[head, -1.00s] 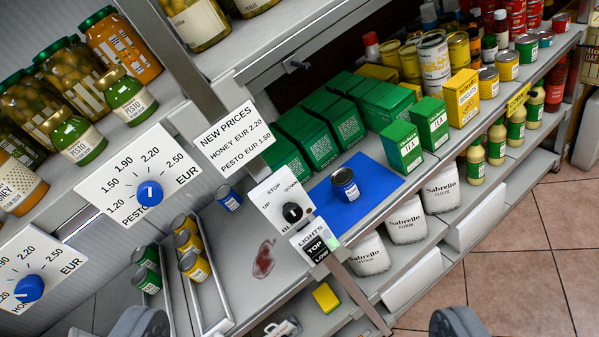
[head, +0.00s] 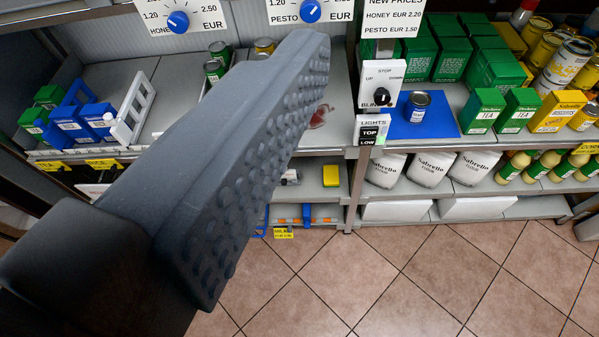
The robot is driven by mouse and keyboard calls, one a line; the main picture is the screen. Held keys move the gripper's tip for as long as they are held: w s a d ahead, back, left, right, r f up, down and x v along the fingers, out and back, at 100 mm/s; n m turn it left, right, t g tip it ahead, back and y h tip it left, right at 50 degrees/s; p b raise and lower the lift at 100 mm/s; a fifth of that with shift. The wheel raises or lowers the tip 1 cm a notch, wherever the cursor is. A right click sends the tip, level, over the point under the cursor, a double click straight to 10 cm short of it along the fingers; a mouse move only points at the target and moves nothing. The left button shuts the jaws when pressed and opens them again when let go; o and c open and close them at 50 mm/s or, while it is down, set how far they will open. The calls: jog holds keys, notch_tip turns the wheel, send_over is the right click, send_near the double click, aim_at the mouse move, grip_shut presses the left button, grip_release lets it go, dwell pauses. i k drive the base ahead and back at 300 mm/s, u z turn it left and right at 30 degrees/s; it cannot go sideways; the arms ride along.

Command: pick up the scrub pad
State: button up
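The scrub pad (head: 331,175), yellow with a green edge, lies on the grey lower shelf near its front edge, right of centre in the head view. One big dark finger of my gripper (head: 250,160) crosses the left half of the view close to the camera. Its studded face is bare, with nothing against it. The other finger is outside the picture. The finger appears left of the pad, apart from it, and hides part of the shelves behind.
A grey upright (head: 352,190) stands right of the pad, with flour bags (head: 429,168) beyond. A blue mat (head: 432,128) holds a can (head: 416,106) above. A reddish spill (head: 320,116) marks the upper shelf. The tiled floor (head: 420,280) in front is clear.

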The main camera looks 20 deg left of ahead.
aim_at(331, 172)
jog(key=u, duration=2)
jog(key=k, duration=0.8)
jog(key=z, duration=1.35)
jog(key=i, duration=0.5)
jog(key=z, duration=0.05)
